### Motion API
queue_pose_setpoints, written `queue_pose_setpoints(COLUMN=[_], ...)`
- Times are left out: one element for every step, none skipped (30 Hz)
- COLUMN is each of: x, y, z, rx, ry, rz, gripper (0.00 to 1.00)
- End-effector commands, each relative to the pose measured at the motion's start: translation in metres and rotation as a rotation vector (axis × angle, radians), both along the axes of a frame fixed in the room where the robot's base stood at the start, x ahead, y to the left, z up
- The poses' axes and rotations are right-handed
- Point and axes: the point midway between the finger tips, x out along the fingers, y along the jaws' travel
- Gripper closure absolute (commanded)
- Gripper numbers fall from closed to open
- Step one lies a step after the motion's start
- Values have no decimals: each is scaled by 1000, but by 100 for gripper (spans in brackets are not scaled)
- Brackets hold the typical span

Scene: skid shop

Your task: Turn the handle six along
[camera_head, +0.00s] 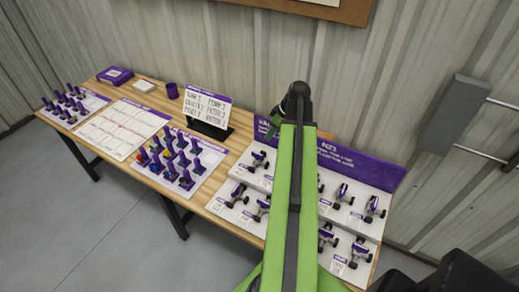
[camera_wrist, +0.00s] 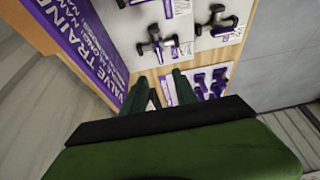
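A white valve board (camera_head: 340,200) with a purple back panel (camera_head: 362,166) stands at the right end of the table. It bears two rows of small grey and purple valves with handles, such as one at the upper right (camera_head: 372,207) and one at the lower right (camera_head: 358,250). My green arm hides the middle of the board. In the wrist view, one valve (camera_wrist: 156,44) shows beyond my gripper and another (camera_wrist: 216,18) is to its right. My gripper (camera_wrist: 160,88) has its two green fingers apart, with nothing between them. It appears clear of the valves.
The wooden table (camera_head: 225,140) also holds a white board of purple pegs (camera_head: 180,158), a printed sheet (camera_head: 125,128), a lettered sign (camera_head: 207,108), a purple cup (camera_head: 172,90) and a purple box (camera_head: 115,76). A corrugated wall (camera_head: 200,40) stands close behind. Grey floor is open in front.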

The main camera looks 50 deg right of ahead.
Motion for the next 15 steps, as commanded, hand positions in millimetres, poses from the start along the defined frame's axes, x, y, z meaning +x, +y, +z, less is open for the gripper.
queue_pose_setpoints(x=[-2, -3, -3, -3, -2, -2, -1, 0, 1, 3, 4, 6, 8, 10, 13], y=[-3, -4, -4, -4, -3, -3, -3, -3, -2, -2, -2, -1, -1, 0, 0], z=[1, 1, 0, -1, -2, -4, -6, -9, -13, -17, -21, -28, -33, -39, -47], rx=[-3, -3, -3, -4, -4, -4, -3, -3, -3, -3, -3, -3, -3, -3, -2], ry=[-4, -4, -4, -4, -4, -4, -3, -3, -3, -3, -3, -3, -3, -3, -3], rz=[2, 3, 3, 3, 3, 3, 4, 4, 4, 4, 3, 3, 3, 3, 2], gripper=[65, 65, 65, 65, 65, 65, 65, 65, 65, 65, 65, 65, 65, 65, 65])
